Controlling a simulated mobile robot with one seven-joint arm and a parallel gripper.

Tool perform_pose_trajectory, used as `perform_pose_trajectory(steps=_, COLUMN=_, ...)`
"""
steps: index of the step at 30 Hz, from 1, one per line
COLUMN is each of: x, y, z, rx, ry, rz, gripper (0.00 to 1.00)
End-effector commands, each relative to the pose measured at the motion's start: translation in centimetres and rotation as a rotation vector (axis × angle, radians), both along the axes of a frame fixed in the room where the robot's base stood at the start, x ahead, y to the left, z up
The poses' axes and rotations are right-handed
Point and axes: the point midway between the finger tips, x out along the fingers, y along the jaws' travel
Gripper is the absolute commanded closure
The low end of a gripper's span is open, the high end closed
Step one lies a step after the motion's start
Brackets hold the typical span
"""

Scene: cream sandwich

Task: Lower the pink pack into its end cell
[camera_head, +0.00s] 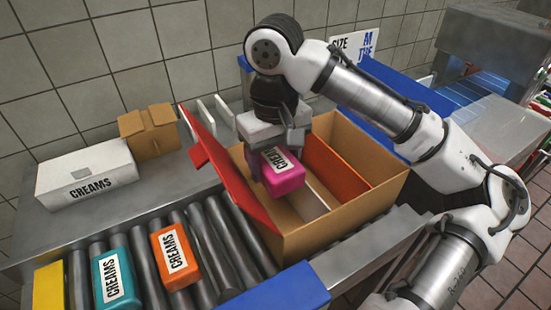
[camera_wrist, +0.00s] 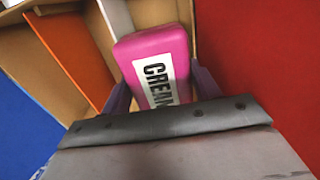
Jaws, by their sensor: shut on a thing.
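My gripper (camera_head: 268,163) is shut on the pink pack (camera_head: 284,176), which has a white label reading CREAMS. In the head view the pack hangs at the upper part of the open cardboard box (camera_head: 345,213), at the box's left end beside the raised red flap (camera_head: 228,175). In the wrist view the pink pack (camera_wrist: 155,52) sits between the fingers, with the red flap (camera_wrist: 252,65) to its right. An orange divider (camera_head: 335,159) and a white divider (camera_head: 316,188) split the box into cells. The bottom of the end cell is hidden behind the pack and the box wall.
A teal pack (camera_head: 115,279) and an orange pack (camera_head: 174,257) lie on the rollers (camera_head: 211,240) left of the box. A white CREAMS carton (camera_head: 87,173) and a small brown box (camera_head: 147,132) stand behind. Blue panels (camera_head: 275,293) flank the box.

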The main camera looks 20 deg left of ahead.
Motion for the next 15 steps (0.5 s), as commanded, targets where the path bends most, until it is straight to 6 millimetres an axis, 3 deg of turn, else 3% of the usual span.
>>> perform_pose_trajectory(steps=2, x=0.0, y=0.0, z=0.01, rx=0.0, ry=0.0, rz=0.0, gripper=0.62)
perform_pose_trajectory(steps=3, x=0.0, y=0.0, z=0.0, rx=0.0, ry=0.0, rz=0.0, gripper=0.37)
perform_pose_trajectory(steps=8, x=0.0, y=0.0, z=0.0, rx=0.0, ry=0.0, rz=0.0, gripper=0.16)
perform_pose_trajectory(steps=15, x=0.0, y=0.0, z=-0.02, rx=0.0, ry=0.0, rz=0.0, gripper=0.13)
